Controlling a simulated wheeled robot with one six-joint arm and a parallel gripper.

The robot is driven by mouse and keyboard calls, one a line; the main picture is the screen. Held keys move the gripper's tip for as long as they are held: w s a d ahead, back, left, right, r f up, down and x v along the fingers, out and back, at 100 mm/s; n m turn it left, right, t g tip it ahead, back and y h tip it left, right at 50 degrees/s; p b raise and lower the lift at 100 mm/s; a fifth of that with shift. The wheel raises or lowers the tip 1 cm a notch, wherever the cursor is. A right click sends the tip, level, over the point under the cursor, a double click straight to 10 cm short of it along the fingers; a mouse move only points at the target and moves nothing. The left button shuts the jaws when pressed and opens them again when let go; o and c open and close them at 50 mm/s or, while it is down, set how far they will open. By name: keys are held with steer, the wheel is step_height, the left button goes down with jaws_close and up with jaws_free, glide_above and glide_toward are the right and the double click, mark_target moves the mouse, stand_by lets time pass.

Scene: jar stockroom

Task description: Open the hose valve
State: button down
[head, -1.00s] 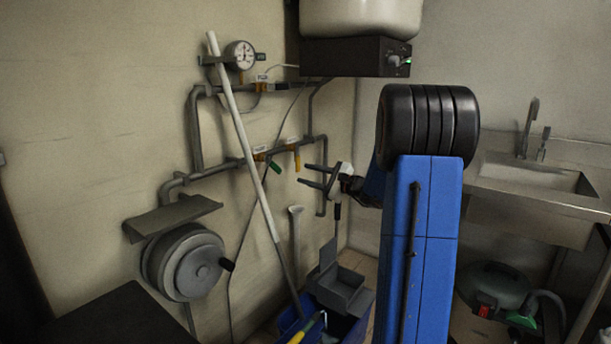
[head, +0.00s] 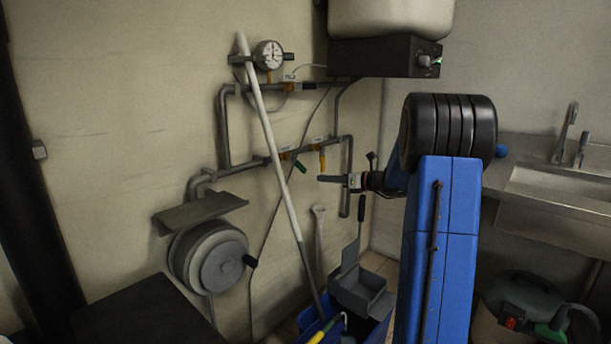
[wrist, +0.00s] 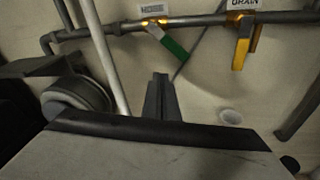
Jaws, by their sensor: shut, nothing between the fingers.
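The hose valve has a green lever (head: 300,166) on the lower wall pipe. In the wrist view the green lever (wrist: 173,47) slants down and right from the pipe, below a blurred label that seems to read HOSE (wrist: 153,9). To its right a yellow lever (wrist: 241,50) hangs almost straight down under a DRAIN label (wrist: 244,4); it also shows in the head view (head: 322,160). My gripper (head: 322,179) is shut and empty, pointing at the wall just right of and below the green lever. In the wrist view its fingertips (wrist: 161,78) are below the green lever, apart from it.
A white pole (head: 268,135) leans across the pipes left of the levers. A hose reel (head: 208,258) hangs lower left. An upper pipe carries a gauge (head: 269,55). A blue bucket (head: 318,325) and grey dustpan (head: 360,290) stand below. A sink (head: 560,190) is right.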

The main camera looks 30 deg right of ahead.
mark_target(298, 164)
steer(key=w+a+m+g, duration=0.1)
steer(key=w+a+m, duration=0.2)
steer(key=w, duration=0.7)
steer(key=shift+w+f+m, duration=0.2)
steer(key=shift+f+m, duration=0.2)
steer(key=shift+m, duration=0.9)
